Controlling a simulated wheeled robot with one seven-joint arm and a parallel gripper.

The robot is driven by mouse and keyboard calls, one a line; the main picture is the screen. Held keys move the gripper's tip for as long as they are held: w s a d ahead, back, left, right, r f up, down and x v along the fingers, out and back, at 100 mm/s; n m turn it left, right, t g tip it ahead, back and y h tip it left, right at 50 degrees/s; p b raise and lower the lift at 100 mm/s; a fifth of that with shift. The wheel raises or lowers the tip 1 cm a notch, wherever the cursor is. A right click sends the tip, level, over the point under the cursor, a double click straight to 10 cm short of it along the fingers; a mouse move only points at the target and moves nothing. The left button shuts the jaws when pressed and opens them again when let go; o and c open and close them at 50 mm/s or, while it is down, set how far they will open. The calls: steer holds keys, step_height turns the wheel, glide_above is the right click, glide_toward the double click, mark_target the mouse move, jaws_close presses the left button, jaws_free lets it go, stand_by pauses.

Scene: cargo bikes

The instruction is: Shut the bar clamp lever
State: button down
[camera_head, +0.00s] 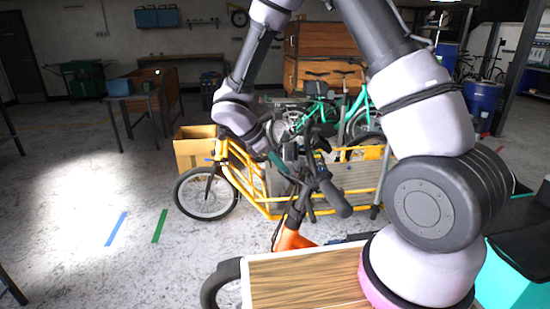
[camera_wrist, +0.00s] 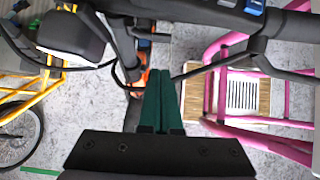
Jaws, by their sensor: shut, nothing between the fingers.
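My gripper (camera_wrist: 160,78) shows in the wrist view as two green fingers pressed together, empty. In the head view my gripper (camera_head: 280,163) is by the dark handlebar (camera_head: 325,188) of an orange cargo bike (camera_head: 292,240). In the wrist view the fingers point toward the black stem (camera_wrist: 128,50), above the orange frame (camera_wrist: 143,80). The handlebar (camera_wrist: 190,12) crosses the top of the wrist view. I cannot make out the bar clamp lever surely among the dark parts, nor whether the fingers touch anything.
A yellow cargo bike (camera_head: 208,192) stands behind the orange one. A wooden deck (camera_head: 305,278) lies in front, below my arm. A pink frame (camera_wrist: 290,146) is at the right of the wrist view.

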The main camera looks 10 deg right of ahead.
mark_target(312, 185)
steer(key=d+f, duration=0.3)
steer(key=d, duration=0.2)
steer(key=shift+d+f, duration=0.3)
steer(key=shift+s+d+n+t, duration=0.15)
steer(key=shift+d+n+t, duration=0.05)
steer(key=shift+n+t, duration=0.1)
steer(key=shift+s+d, duration=0.1)
steer(key=shift+s+d+f+n+t, duration=0.1)
steer(key=shift+d+n+t, duration=0.05)
steer(key=shift+n+t, duration=0.15)
steer(key=shift+s+d+f, duration=0.2)
steer(key=shift+s+d, duration=0.05)
steer(key=shift+d, duration=0.3)
steer(key=shift+s+d+f, duration=0.2)
steer(key=shift+s+d, duration=0.05)
steer(key=shift+d, duration=0.3)
